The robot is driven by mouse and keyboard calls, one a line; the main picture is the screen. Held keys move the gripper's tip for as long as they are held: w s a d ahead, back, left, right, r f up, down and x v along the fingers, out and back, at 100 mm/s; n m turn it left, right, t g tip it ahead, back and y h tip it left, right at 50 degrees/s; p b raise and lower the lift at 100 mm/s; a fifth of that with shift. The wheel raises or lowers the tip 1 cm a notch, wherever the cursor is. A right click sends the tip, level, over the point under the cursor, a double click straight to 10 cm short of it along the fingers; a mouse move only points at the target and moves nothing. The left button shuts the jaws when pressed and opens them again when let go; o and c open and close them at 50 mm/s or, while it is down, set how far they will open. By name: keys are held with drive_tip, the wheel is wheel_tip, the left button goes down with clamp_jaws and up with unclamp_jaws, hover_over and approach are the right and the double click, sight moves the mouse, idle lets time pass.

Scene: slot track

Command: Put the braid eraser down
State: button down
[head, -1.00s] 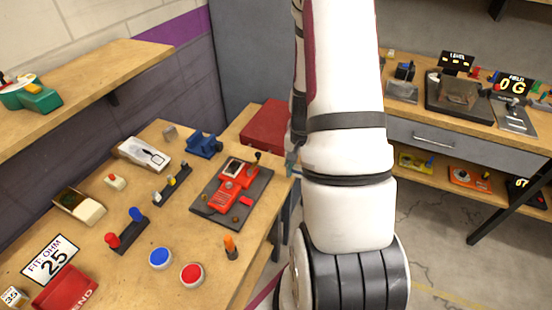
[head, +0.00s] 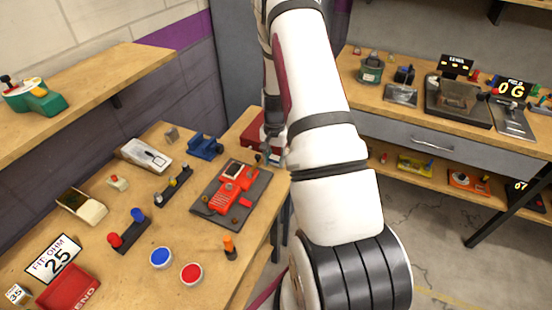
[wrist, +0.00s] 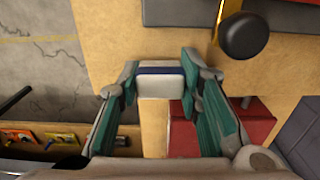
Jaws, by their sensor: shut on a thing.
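The eraser (wrist: 160,84), a white block with a dark blue band, is between the fingers of my gripper (wrist: 160,78) in the wrist view. The teal-padded fingers press on its left and right sides. Wood surface shows beyond it; I cannot tell how high it is held. In the head view my gripper (head: 273,153) is small and partly hidden by my arm, near the right edge of the left bench, close to the red box. The eraser cannot be made out there.
The red box (wrist: 228,130) is close to the right finger; it also shows in the head view (head: 252,133). A black knob (wrist: 243,36) rises near the gripper, by the dark plate (head: 214,213) with the red device (head: 232,187). Bare wood (head: 190,228) lies at the bench front.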

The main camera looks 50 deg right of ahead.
drive_tip(key=shift+f+b, duration=0.35)
drive_tip(key=shift+f, duration=0.3)
drive_tip(key=c, duration=1.1)
unclamp_jaws()
drive_tip(key=shift+f, duration=0.1)
drive_tip(key=shift+r, duration=0.2)
